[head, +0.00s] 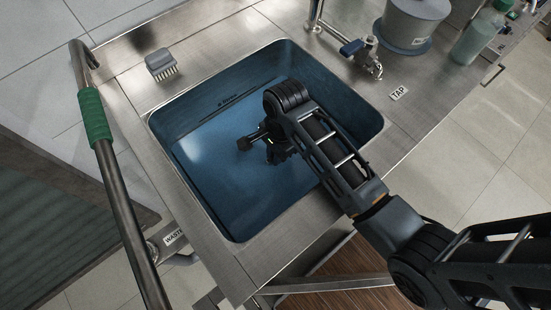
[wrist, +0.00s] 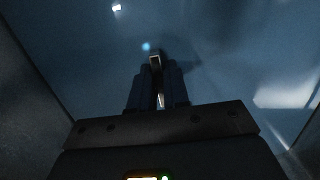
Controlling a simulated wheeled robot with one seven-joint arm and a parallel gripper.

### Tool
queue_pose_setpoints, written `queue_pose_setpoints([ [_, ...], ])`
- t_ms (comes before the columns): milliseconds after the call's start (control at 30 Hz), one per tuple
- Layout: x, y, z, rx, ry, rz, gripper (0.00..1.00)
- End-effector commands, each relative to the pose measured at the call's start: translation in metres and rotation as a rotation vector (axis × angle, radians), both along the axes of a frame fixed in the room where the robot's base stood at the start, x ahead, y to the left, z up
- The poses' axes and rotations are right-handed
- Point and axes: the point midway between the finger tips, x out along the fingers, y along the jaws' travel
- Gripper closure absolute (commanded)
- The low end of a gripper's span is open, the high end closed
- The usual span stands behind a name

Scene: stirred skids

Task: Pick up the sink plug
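My gripper (head: 272,155) reaches down into the blue-lined sink (head: 215,205), near its middle. In the wrist view its two dark fingers (wrist: 157,75) point away over a dim blue surface and stand close together. A small pale-edged shape shows between them, but I cannot tell whether it is a held thing or part of the fingers. I cannot make out the sink plug for certain in either view. My arm hides part of the sink's right side and floor.
A scrubbing brush (head: 161,64) lies on the steel rim at upper left. A green-gripped rail (head: 95,116) runs along the left. Sink walls surround my gripper.

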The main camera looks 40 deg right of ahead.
Motion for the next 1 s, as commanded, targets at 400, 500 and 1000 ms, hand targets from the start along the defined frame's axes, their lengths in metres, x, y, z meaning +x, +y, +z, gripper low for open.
queue_pose_setpoints([
  [400,0.0,0.0,0.0,0.0,0.0,0.0,1.0],
  [500,0.0,0.0,0.0,0.0,0.0,0.0,1.0],
  [1000,0.0,-0.033,0.059,-0.001,-0.004,-0.007,1.0],
])
